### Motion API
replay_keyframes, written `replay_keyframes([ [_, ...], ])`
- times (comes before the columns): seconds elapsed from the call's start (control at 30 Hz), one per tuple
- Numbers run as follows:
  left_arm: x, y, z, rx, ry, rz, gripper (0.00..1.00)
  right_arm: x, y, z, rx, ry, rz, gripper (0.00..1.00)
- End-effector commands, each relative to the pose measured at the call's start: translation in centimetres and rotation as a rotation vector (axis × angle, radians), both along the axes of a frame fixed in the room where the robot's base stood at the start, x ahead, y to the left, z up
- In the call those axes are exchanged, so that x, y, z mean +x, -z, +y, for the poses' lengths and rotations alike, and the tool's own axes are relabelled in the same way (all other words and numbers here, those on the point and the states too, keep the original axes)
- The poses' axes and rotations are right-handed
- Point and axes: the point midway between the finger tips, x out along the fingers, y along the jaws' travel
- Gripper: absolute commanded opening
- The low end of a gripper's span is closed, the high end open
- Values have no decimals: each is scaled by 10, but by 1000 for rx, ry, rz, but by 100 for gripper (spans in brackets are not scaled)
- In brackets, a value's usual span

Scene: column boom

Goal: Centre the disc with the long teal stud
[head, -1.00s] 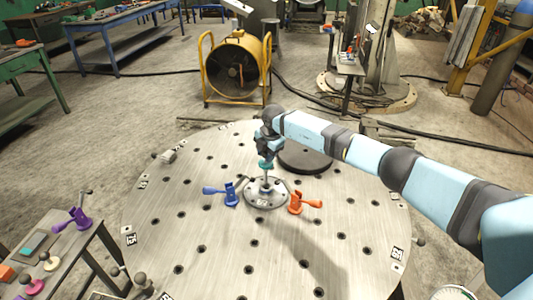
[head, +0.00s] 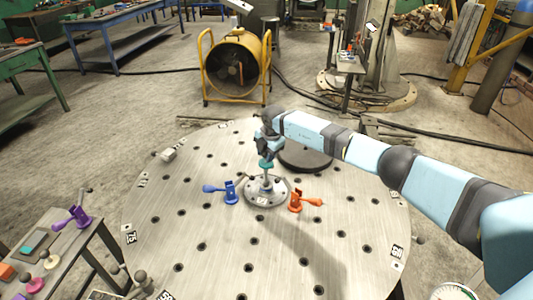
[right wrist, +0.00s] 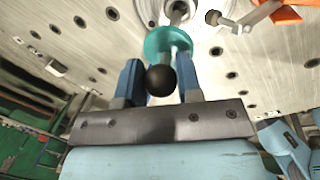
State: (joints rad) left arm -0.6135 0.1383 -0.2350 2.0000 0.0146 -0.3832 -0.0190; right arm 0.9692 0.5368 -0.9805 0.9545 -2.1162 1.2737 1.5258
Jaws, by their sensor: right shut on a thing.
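The pale metal disc (head: 254,199) lies on the round holed table (head: 215,245), between a blue clamp (head: 228,192) and an orange clamp (head: 304,201). My right gripper (head: 267,153) is above it, shut on the long teal stud (head: 266,164). In the right wrist view, the blue fingers (right wrist: 161,82) stand either side of the stud's black ball knob; its teal collar (right wrist: 166,42) is just beyond. The stud points down at the disc's middle. I cannot tell how deep its tip sits. My left gripper is not in view.
A dark round plate (head: 306,156) lies on the table behind the disc, close to my right arm. A side bench at left holds a purple clamp (head: 72,217) and small coloured parts. The table's front area is mostly clear.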

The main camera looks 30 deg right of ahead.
Motion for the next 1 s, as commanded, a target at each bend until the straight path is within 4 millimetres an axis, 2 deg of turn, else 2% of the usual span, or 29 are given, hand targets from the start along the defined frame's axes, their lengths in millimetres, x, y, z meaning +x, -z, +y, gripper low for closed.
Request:
replay_keyframes([
  [0.37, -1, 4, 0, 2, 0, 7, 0, 0, 1, 0, 0, 0, -1, 8],
  [1.0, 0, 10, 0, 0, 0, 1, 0, 0, 17, 0, 0, 0, -1, 8],
])
